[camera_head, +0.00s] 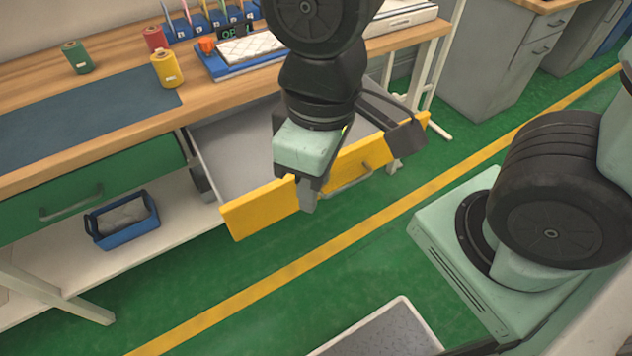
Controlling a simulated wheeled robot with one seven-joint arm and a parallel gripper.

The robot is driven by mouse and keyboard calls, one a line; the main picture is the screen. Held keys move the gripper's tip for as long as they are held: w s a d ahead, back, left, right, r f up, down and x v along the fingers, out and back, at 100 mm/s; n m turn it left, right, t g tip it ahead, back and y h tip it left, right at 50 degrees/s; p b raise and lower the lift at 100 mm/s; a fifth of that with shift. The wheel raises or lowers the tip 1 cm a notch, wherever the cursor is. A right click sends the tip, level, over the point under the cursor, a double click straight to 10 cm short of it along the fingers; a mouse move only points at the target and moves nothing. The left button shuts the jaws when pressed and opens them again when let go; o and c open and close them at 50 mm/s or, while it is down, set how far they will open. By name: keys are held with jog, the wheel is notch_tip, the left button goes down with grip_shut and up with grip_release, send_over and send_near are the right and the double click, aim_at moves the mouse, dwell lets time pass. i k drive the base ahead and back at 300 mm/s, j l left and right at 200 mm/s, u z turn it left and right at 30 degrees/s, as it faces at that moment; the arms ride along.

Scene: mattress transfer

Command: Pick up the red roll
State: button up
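The red roll (155,40) stands upright on the wooden workbench near its back edge, partly hidden by the yellow roll (166,69) in front of it. A green roll (77,57) stands to its left. My gripper (309,200) is well to the right of and lower than the rolls, pointing down in front of the yellow drawer face. Its fingers are mostly hidden by the wrist, so I cannot tell whether it is open. No roll is near it.
The yellow-fronted drawer (258,208) is pulled out below the bench. A blue tray with a white mattress piece (250,47) and an orange object (207,45) lie right of the rolls. A dark mat (90,112) covers the bench's left. A blue bin (122,220) sits on the lower shelf.

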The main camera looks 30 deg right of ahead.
aim_at(154, 36)
jog(key=i+j, duration=0.2)
jog(key=j, duration=0.2)
jog(key=i+j, duration=0.15)
jog(key=j, duration=0.2)
jog(key=i+j+z, duration=0.1)
jog(key=j, duration=0.3)
jog(key=i+j, duration=0.45)
jog(key=j, duration=0.3)
jog(key=i+j, duration=0.15)
jog(key=j, duration=0.25)
jog(key=i+j+z, duration=0.1)
jog(key=j, duration=0.3)
jog(key=i+j, duration=0.25)
jog(key=j, duration=0.15)
